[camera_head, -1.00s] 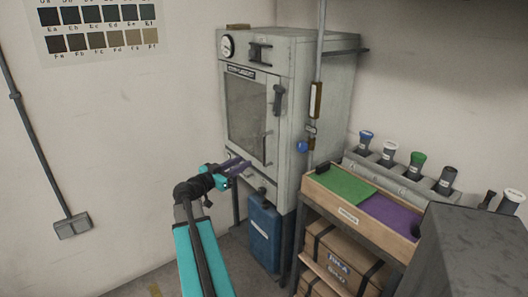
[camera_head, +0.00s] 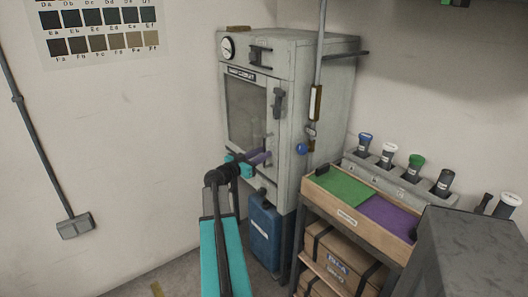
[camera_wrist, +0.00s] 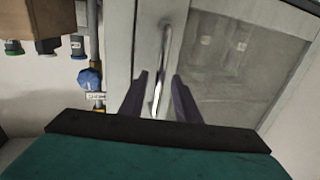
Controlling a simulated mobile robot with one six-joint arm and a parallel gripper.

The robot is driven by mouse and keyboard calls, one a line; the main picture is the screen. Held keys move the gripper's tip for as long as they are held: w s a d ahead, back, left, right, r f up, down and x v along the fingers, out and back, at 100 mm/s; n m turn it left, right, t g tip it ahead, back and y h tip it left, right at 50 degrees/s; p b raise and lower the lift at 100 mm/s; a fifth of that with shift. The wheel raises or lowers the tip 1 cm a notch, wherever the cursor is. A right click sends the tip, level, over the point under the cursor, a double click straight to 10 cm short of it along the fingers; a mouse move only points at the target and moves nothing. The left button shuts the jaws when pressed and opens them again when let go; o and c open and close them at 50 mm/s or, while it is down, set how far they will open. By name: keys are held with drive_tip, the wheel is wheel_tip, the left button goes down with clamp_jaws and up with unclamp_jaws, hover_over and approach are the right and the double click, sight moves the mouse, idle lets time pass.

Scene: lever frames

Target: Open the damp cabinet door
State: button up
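The damp cabinet (camera_head: 318,85) is a grey metal box with a round gauge on top of its front. Its door (camera_head: 243,105) has a large window and looks shut. A slim bar handle (camera_wrist: 165,45) on the door shows in the wrist view. My gripper (camera_head: 268,156) is in front of the lower right part of the door. In the wrist view my gripper (camera_wrist: 159,82) has its two fingers apart, one on each side of the handle, with gaps visible. A dark latch (camera_head: 277,102) sits higher on the door's right edge.
A pipe with a blue knob (camera_head: 301,149) runs beside the cabinet's right side. A blue canister (camera_head: 265,235) stands below. A shelf with a green and purple tray (camera_head: 345,217) is at right.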

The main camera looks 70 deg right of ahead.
drive_tip(key=shift+x, duration=0.9)
clamp_jaws()
drive_tip(key=shift+a+f, duration=0.1)
